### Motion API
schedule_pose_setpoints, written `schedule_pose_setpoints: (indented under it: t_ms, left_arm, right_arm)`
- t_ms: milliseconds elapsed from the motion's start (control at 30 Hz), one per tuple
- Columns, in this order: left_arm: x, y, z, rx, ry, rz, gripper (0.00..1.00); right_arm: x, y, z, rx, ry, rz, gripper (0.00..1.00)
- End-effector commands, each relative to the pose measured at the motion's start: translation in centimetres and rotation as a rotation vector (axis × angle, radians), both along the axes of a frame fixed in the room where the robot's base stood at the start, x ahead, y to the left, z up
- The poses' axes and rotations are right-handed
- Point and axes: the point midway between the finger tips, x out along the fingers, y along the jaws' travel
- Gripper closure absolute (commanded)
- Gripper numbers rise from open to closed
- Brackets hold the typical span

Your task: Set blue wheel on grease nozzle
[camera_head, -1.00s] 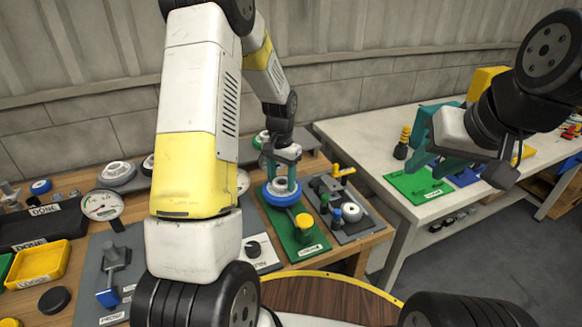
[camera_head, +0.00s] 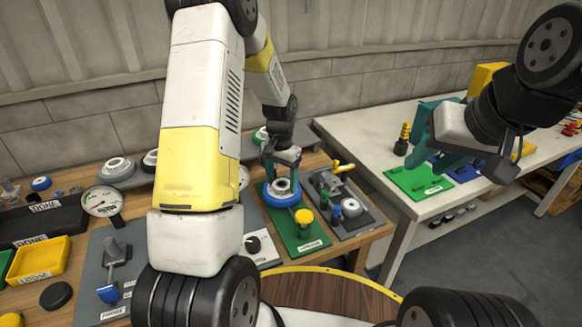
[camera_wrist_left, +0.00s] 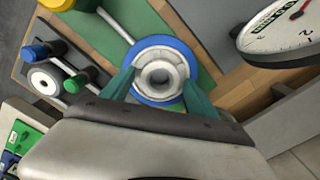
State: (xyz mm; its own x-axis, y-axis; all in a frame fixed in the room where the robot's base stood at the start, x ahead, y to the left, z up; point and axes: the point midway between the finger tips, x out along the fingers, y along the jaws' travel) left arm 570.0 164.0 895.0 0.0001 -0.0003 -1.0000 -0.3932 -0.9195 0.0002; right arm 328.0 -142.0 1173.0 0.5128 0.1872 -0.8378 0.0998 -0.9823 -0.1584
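The blue wheel (camera_head: 269,200) has a blue rim and a pale grey hub with a hole. It is over the far part of a green board (camera_head: 309,237) with a yellow-capped post (camera_head: 303,216). In the left wrist view, the teal fingers of my left gripper (camera_wrist_left: 158,92) sit against opposite sides of the wheel (camera_wrist_left: 155,42). My left gripper (camera_head: 281,168) appears shut on it from above. A grease nozzle cannot be made out; whatever is under the wheel is hidden. My right gripper (camera_head: 438,148) looks open and empty near the white table.
A grey board (camera_head: 350,225) with small fittings stands close right of the green board. A dial gauge (camera_head: 103,201) and a yellow tray (camera_head: 40,258) are on the left. The white table (camera_head: 385,150) carries another green board (camera_head: 419,183).

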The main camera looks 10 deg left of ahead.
Motion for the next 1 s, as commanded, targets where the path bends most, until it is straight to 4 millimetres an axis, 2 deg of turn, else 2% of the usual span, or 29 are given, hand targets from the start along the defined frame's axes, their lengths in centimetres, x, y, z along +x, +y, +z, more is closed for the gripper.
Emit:
schedule_pose_setpoints:
  t_ms: [367, 467, 800, 1000]
  left_arm:
    - [0.0, 0.0, 0.2, 0.0, 0.0, 0.0, 0.21]
    - [0.1, 0.0, 1.3, 0.0, -0.003, 0.0, 0.21]
    - [0.1, 0.0, 6.7, 0.0, -0.003, 0.0, 0.21]
    - [0.0, 0.0, 7.8, 0.0, 0.0, 0.0, 0.21]
  right_arm:
    - [0.0, 0.0, 0.0, 0.0, 0.0, 0.0, 0.64]
    - [0.0, 0.0, 0.0, 0.0, 0.0, 0.0, 0.64]
    - [0.0, 0.0, 0.0, 0.0, 0.0, 0.0, 0.64]
    - [0.0, 0.0, 0.0, 0.0, 0.0, 0.0, 0.64]
